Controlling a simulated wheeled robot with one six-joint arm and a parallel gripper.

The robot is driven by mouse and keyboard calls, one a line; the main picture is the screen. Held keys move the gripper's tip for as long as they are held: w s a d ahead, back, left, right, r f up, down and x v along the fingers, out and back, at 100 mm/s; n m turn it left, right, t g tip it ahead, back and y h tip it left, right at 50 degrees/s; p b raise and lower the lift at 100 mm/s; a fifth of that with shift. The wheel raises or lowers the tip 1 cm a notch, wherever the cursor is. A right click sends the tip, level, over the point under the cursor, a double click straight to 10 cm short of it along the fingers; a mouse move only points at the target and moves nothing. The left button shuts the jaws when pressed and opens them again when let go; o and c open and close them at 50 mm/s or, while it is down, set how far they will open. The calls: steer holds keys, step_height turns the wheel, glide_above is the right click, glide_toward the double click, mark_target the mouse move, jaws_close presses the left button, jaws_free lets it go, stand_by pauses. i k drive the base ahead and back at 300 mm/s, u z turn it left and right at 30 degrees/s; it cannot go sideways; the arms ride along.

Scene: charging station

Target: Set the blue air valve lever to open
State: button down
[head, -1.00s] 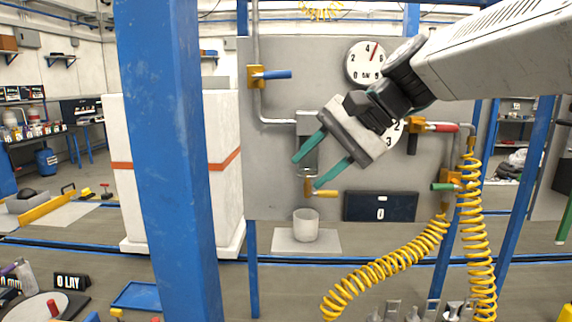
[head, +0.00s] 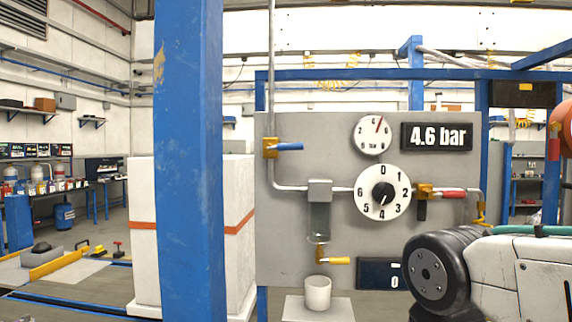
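The blue lever (head: 289,146) is at the upper left of the grey panel. It lies level and points right from its brass valve body (head: 270,148). The valve sits on a vertical grey pipe (head: 272,95), so the lever lies across that pipe. My arm fills the lower right corner, well apart from the lever. My gripper does not show in this view.
The grey panel (head: 335,270) also carries a small gauge, a 4.6 bar display (head: 437,136), a numbered dial (head: 383,192), a red lever (head: 453,194) and a yellow lever (head: 339,261). A blue post (head: 188,200) stands left of it. A white cup (head: 317,292) stands below.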

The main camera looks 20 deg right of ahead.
mark_target(290, 147)
steer(key=k, duration=0.4)
steer(key=z, duration=1.45)
steer(key=i, duration=0.9)
steer(key=u, duration=1.85)
